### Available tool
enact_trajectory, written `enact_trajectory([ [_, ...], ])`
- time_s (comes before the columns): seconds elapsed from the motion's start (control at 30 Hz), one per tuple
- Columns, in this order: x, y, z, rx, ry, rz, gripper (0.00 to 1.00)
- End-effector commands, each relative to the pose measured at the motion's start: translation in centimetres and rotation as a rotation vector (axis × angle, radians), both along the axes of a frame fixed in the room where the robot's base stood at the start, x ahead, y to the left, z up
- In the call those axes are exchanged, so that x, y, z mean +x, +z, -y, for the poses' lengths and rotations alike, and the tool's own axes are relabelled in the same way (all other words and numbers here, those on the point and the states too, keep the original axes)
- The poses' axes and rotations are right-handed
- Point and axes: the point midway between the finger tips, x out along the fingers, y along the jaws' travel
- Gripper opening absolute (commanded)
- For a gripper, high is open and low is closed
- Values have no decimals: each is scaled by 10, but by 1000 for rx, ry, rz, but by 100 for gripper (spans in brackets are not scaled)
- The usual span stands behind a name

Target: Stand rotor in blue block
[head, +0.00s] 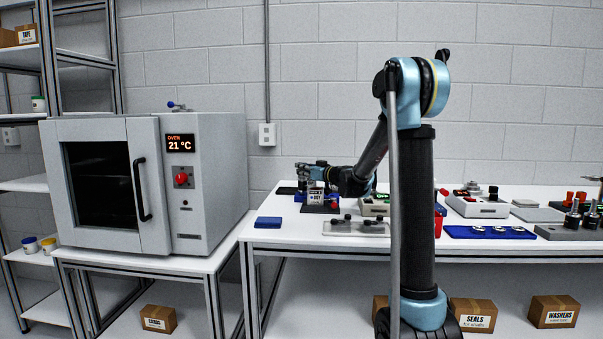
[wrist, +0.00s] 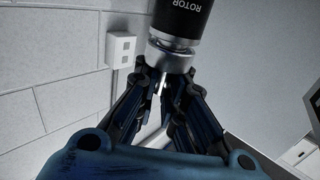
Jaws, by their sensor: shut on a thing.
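The rotor (wrist: 181,18) is a black cylinder with white ROTOR lettering and a silver metal end, at the top of the wrist view. My gripper (wrist: 166,76) is shut on the silver end, and the black body extends beyond the fingertips. In the head view my gripper (head: 305,172) is above the left back part of the table, and the rotor is too small to make out there. A small flat blue block (head: 268,222) lies near the table's front left corner, apart from my gripper. Whether it has a hole cannot be told.
The white table (head: 300,238) holds a labelled stand (head: 315,197), a grey fixture plate (head: 357,226) and a blue tray (head: 485,232) with round parts. A large oven (head: 150,185) stands to the left. Bare tabletop surrounds the blue block.

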Motion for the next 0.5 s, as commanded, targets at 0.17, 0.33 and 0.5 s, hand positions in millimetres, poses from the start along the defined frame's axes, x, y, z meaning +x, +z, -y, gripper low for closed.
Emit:
enact_trajectory([
  [0.17, 0, -3, 0, 0, 0, 0, 0],
  [0.33, 1, -7, 0, 0, 0, 0, 0],
  [0.5, 1, -12, 0, 0, 0, 0, 0],
])
